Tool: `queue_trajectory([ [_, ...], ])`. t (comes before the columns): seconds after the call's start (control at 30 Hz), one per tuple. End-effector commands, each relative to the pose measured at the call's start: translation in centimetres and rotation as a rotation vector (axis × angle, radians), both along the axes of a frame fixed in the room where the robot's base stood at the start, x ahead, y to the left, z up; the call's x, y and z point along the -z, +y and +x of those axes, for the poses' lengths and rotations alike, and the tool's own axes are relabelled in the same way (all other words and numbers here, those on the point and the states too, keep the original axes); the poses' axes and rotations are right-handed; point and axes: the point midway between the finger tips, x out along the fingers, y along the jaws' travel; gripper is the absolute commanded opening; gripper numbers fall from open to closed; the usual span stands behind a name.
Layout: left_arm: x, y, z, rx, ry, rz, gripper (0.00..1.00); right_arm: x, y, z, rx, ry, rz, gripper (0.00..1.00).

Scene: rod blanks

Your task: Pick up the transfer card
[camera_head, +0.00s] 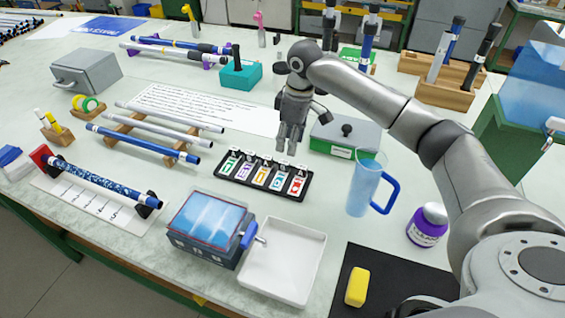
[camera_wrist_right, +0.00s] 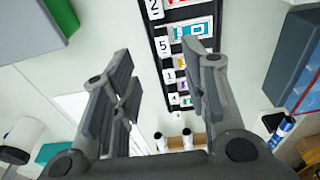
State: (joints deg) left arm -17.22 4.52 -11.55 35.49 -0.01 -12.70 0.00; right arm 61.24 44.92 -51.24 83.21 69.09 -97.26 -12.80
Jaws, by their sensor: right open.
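A black rack (camera_head: 238,188) holds a row of several small white cards with coloured marks and numbered tags. I cannot tell which of them is the transfer card. The row runs from a green-marked card (camera_head: 229,163) at the left to a red-marked card (camera_head: 297,185) at the right. My right gripper (camera_head: 291,147) is open and empty, pointing down just above and behind the rack's right half. In the right wrist view, the open fingers (camera_wrist_right: 157,52) stand apart, with the rack (camera_wrist_right: 162,62) and a teal-marked card (camera_wrist_right: 190,31) beyond them. My left gripper is not in view.
A green box with a black knob (camera_head: 345,132) and a blue jug (camera_head: 366,185) stand right of the rack. A blue-lidded box (camera_head: 209,222) and a white tray (camera_head: 283,262) lie in front. A printed sheet (camera_head: 190,108) lies behind; rods on a wooden rack (camera_head: 135,141) are left.

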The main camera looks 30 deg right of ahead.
Motion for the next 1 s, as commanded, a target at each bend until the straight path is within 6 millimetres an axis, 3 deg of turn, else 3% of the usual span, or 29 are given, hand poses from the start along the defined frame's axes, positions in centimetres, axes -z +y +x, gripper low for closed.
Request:
queue_trajectory([
  [0.1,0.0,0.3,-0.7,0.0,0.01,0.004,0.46,2.0,0.2,0.1,0.0,0.002,-0.001,0.41],
  [0.27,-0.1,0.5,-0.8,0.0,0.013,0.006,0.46,3.3,0.3,0.3,0.0,0.0,0.0,0.41],
  [0.63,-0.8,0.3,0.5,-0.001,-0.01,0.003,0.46,7.8,1.1,0.8,0.001,0.001,-0.001,0.41],
  [0.93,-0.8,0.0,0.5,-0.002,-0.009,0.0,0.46,8.5,1.1,0.9,-0.001,-0.001,-0.002,0.41],
  [1.0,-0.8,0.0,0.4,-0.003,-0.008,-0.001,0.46,8.5,1.1,0.9,-0.001,-0.001,-0.002,0.35],
])
